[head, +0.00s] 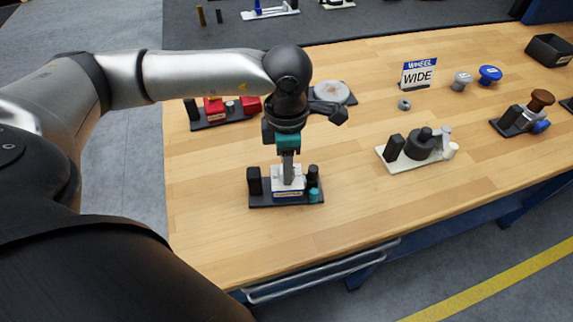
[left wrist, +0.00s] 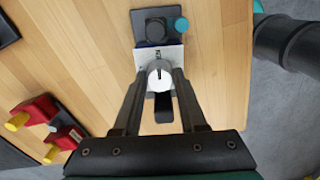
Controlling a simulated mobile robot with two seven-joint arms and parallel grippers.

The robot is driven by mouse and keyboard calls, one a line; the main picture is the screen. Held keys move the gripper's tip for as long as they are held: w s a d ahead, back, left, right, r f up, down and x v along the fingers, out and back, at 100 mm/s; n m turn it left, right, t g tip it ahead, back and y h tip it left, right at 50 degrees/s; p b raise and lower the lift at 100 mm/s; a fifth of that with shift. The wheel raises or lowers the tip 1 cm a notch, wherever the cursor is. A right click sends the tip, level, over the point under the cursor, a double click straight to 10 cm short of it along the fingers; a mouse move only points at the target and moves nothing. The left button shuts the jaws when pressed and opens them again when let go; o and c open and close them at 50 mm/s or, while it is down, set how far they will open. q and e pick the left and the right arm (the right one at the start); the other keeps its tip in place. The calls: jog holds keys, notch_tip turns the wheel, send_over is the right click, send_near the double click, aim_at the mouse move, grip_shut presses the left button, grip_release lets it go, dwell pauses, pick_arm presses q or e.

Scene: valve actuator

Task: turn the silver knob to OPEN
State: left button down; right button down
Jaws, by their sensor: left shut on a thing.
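The silver knob (left wrist: 160,74) is round and pale, on top of a white valve body (left wrist: 172,53) in the left wrist view. A dark mark shows on the body just above the knob; I cannot read it. In the head view the white body (head: 279,184) stands on a black base (head: 288,202), and the gripper hides the knob. My left gripper (head: 287,172) points straight down onto it. In the left wrist view my left gripper (left wrist: 160,79) has one finger on each side of the knob, shut on it. My right gripper is not in view.
Black posts (head: 254,181) and a teal cap (head: 314,195) flank the valve body. A red valve unit (head: 215,110) is behind to the left. A white-based unit (head: 405,162) is to the right. A WIDE sign (head: 418,75) stands further back. The front right table is clear.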

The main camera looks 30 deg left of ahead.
pick_arm(q)
jog(key=shift+c, duration=2.2)
grip_release()
notch_tip(320, 180, up, 15)
jog(key=p, duration=0.1)
jog(key=shift+r, duration=0.15)
